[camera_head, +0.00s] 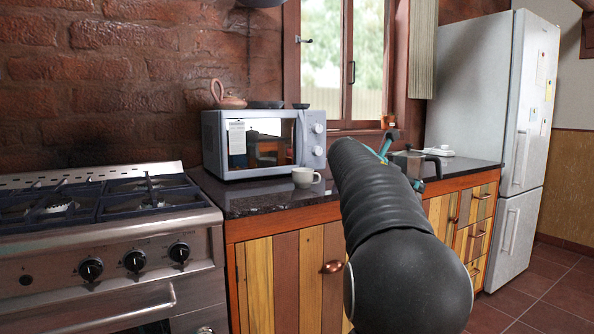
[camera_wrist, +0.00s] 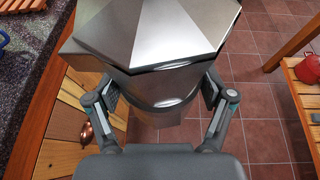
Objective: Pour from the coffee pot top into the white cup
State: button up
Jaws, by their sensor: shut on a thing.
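The white cup (camera_head: 303,178) stands upright on the dark counter, in front of the microwave, left of my arm. The coffee pot top (camera_head: 412,163) is a grey metal, faceted vessel, seen just right of my arm. In the wrist view the coffee pot top (camera_wrist: 155,40) fills the upper middle, between the fingers. My gripper (camera_wrist: 160,92) is shut on it, one finger on each side. The pot is in front of the counter edge, with floor below it. In the head view my arm hides most of the gripper. The cup is not in the wrist view.
A microwave (camera_head: 262,143) stands behind the cup, with a teapot (camera_head: 228,100) on top. A gas stove (camera_head: 100,240) is at left and a fridge (camera_head: 490,130) at right. The counter (camera_head: 255,200) is clear around the cup. A red pot (camera_wrist: 309,70) sits at right.

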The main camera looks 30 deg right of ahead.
aim_at(302, 177)
jog(key=i, duration=0.9)
